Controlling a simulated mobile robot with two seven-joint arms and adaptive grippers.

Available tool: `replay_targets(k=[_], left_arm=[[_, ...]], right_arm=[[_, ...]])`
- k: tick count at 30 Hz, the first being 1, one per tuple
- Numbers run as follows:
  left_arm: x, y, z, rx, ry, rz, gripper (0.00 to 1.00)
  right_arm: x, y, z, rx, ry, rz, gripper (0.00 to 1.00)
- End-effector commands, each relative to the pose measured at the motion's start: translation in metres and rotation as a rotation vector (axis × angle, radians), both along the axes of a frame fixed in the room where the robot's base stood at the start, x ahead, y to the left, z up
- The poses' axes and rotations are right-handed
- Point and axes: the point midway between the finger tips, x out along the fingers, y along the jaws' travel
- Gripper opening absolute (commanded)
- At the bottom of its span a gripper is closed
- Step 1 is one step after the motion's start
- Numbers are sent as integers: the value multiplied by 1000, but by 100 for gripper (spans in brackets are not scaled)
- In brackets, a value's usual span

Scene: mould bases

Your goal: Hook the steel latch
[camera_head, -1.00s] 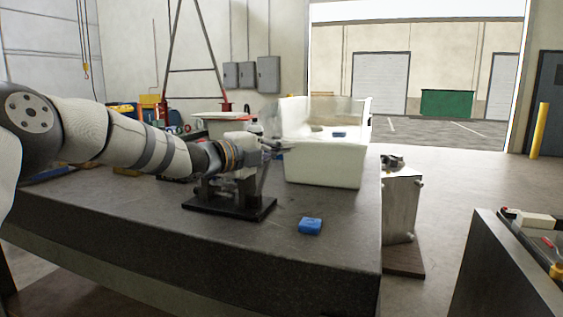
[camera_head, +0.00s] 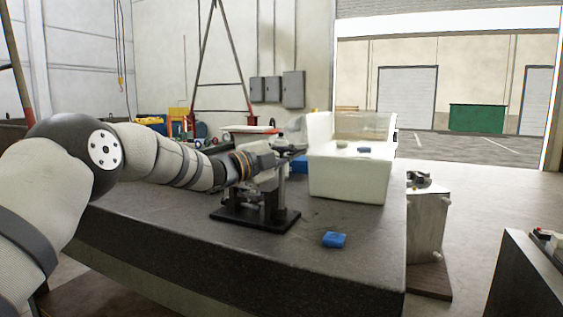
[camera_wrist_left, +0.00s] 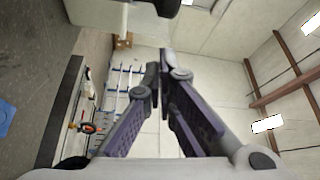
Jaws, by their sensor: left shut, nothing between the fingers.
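A dark fixture with a flat black base (camera_head: 254,216) and short upright posts stands on the bench. I cannot clearly make out the steel latch. My right gripper is not in view.
A blue block (camera_head: 334,240) lies on the dark bench (camera_head: 210,255) right of the fixture. A metal stand (camera_head: 427,225) is beyond the bench's right edge. The bench front is clear.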

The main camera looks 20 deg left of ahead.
Motion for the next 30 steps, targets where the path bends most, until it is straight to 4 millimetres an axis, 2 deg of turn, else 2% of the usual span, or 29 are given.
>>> replay_targets(k=[1, 3, 9, 12, 18, 30], left_arm=[[-9, 2, 10, 0, -7, 1, 0], [-26, 12, 12, -4, -13, 1, 0], [-65, 34, 6, -2, -11, 0, 0], [-78, 41, 2, 0, -10, -1, 0], [-88, 47, -4, 1, -6, -2, 0], [-87, 47, -5, 2, -4, -2, 0]], right_arm=[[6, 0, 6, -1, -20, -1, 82], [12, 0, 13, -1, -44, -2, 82], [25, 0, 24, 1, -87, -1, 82], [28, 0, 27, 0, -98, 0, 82], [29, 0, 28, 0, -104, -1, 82], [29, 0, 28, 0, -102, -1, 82]])
